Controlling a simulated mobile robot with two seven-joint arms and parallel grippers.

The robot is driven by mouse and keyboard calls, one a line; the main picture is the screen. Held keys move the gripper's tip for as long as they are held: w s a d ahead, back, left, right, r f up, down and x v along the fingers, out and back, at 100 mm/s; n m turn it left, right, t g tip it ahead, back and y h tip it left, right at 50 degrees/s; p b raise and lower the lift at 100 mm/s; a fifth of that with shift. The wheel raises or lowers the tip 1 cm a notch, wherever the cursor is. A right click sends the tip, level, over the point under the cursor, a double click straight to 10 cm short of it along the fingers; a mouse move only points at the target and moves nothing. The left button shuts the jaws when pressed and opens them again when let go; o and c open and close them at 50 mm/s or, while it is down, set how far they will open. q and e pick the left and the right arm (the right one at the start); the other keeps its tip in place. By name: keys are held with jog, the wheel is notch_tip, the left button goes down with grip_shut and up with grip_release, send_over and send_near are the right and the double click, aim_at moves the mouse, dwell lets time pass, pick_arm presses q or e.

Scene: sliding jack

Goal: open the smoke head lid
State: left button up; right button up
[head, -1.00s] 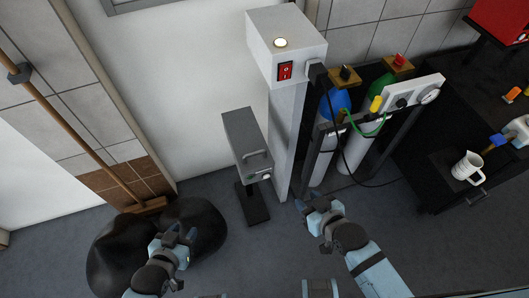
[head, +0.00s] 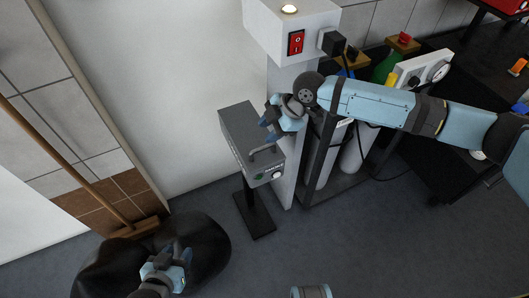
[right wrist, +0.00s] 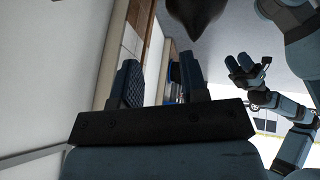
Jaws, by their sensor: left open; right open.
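A grey box with a curved metal handle (head: 264,151) on its top stands on a dark post and base; this looks like the smoke head (head: 238,128). A green button and a white knob show on its front face. My right gripper (head: 268,124) is open above the right side of the box, close to the handle; I cannot tell whether it touches. In the right wrist view its two fingers (right wrist: 158,80) are apart with nothing between them. My left gripper (head: 177,254) is open and empty, low over the black bag, away from the box.
A white column with a red switch (head: 296,42) and a plugged-in cable stands right behind the box. Gas cylinders in a rack (head: 350,150) and a dark cart are to the right. A black bag (head: 205,240) and a broom (head: 95,190) are at left. Floor in front is clear.

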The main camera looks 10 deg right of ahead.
jog(key=h+b, duration=0.1)
send_near(262, 147)
jog(key=shift+n+g, duration=0.3)
jog(key=b+x, duration=0.1)
jog(key=x, duration=0.6)
jog(key=shift+w+a+f, duration=0.15)
jog(key=shift+w+f, duration=0.05)
jog(key=shift+f, duration=0.05)
jog(key=shift+a+f, duration=0.2)
jog(key=shift+f, duration=0.2)
pick_arm(q)
jog(key=shift+w+f, duration=0.25)
jog(key=shift+f, duration=0.6)
